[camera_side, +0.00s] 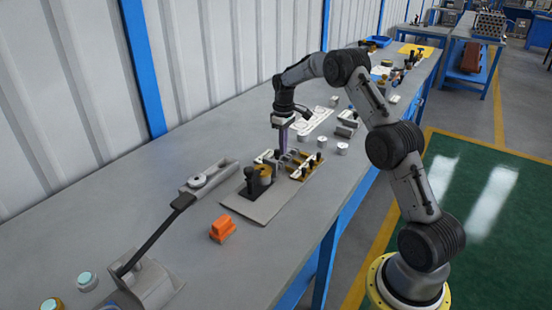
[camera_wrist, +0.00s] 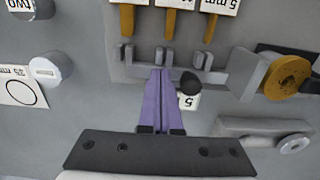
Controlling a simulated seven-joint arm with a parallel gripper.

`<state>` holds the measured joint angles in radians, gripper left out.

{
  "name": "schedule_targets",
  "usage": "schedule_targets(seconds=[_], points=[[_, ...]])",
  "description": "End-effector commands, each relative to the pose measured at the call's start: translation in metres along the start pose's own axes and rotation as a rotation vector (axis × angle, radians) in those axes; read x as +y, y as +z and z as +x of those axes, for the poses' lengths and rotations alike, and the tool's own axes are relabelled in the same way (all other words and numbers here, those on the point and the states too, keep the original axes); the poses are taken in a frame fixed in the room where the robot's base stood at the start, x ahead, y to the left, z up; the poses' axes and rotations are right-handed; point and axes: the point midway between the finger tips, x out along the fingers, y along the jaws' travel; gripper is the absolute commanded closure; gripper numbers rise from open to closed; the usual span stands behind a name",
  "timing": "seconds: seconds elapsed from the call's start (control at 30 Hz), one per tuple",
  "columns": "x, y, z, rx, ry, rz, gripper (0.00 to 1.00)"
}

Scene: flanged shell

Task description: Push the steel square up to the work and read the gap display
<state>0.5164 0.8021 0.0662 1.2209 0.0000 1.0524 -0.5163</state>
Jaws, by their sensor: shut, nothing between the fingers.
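My gripper (camera_side: 283,150) points down over a small fixture (camera_side: 306,172) on the bench. In the wrist view its purple fingers (camera_wrist: 161,72) are shut together and empty, with their tips beside a row of small grey blocks (camera_wrist: 163,57). A brass-coloured ring (camera_wrist: 288,77), apparently the flanged work, is at the right. A pale grey angled piece (camera_wrist: 243,70), possibly the steel square, lies left of the ring; I cannot tell whether they touch. A black knob (camera_wrist: 190,83) is just right of the fingers. A white tag reading 5 (camera_wrist: 188,101) is partly covered; I cannot identify a gap display.
Brass-coloured strips (camera_wrist: 170,22) with white mm labels lie beyond the fixture. A silver cylinder (camera_wrist: 45,70) stands at the left of the wrist view.

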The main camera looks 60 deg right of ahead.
Motion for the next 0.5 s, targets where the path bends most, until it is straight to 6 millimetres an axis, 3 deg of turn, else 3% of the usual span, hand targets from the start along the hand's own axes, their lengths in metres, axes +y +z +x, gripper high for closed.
schedule_targets(seconds=[0.5], points=[[-0.012, 0.0, 0.0, -0.001, -0.001, 0.0, 1.0]])
